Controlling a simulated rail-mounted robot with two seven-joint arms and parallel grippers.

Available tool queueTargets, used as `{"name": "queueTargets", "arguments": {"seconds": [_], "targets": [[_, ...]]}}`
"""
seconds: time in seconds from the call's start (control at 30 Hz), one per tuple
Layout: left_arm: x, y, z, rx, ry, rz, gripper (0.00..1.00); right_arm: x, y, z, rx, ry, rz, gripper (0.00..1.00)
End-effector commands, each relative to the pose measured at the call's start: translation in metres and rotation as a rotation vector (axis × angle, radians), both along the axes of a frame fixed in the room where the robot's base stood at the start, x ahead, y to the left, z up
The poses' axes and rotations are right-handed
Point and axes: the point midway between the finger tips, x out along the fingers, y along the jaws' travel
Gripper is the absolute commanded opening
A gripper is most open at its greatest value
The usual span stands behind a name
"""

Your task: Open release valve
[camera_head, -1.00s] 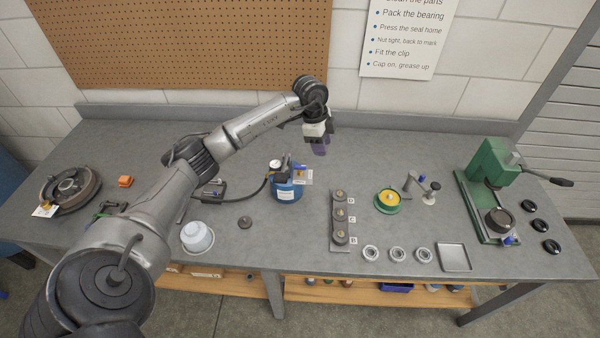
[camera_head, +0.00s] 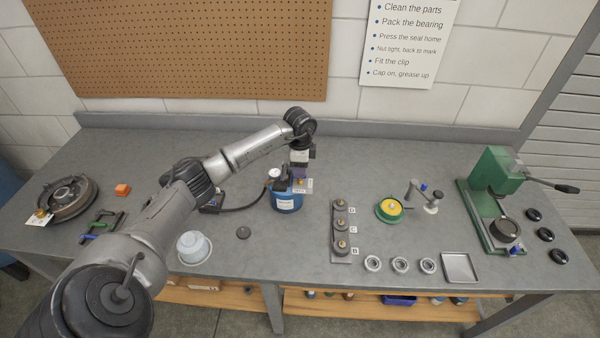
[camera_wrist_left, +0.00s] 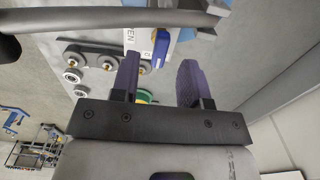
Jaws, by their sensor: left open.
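A blue canister (camera_head: 286,203) with a white label stands on the bench near the middle, with a round gauge (camera_head: 274,173) and a hose on its top. A small pale plate (camera_head: 306,187) sits at its upper right. In the left wrist view this plate (camera_wrist_left: 146,38) carries lettering that appears to read "OPEN", beside a blue lever (camera_wrist_left: 162,48). My left gripper (camera_head: 299,174) is pointed down just over the canister's top. Its two purple fingers (camera_wrist_left: 159,75) are apart and empty, with the lever just beyond them. Contact cannot be told. My right gripper is not in view.
A row of posts on a plate (camera_head: 341,230), a green-and-yellow dish (camera_head: 389,209) and a small stand (camera_head: 431,205) lie to the right. A green press (camera_head: 487,200) is farther right. A white bowl (camera_head: 194,247) stands at front left. The bench behind the canister is clear.

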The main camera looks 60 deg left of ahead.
Motion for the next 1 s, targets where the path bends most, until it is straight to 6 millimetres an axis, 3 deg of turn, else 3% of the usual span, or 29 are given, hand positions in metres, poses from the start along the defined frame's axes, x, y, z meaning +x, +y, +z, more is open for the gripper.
{"name": "queueTargets", "arguments": {"seconds": [0.23, 0.67, 1.0], "targets": [[0.000, 0.000, -0.022, -0.002, 0.000, 0.000, 0.41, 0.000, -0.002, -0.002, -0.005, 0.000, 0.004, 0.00], [0.000, 0.000, -0.026, -0.001, 0.000, 0.000, 0.41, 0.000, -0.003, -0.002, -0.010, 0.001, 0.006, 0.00], [0.000, 0.000, -0.026, -0.001, -0.001, 0.000, 0.08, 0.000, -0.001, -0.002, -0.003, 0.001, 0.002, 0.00]]}}
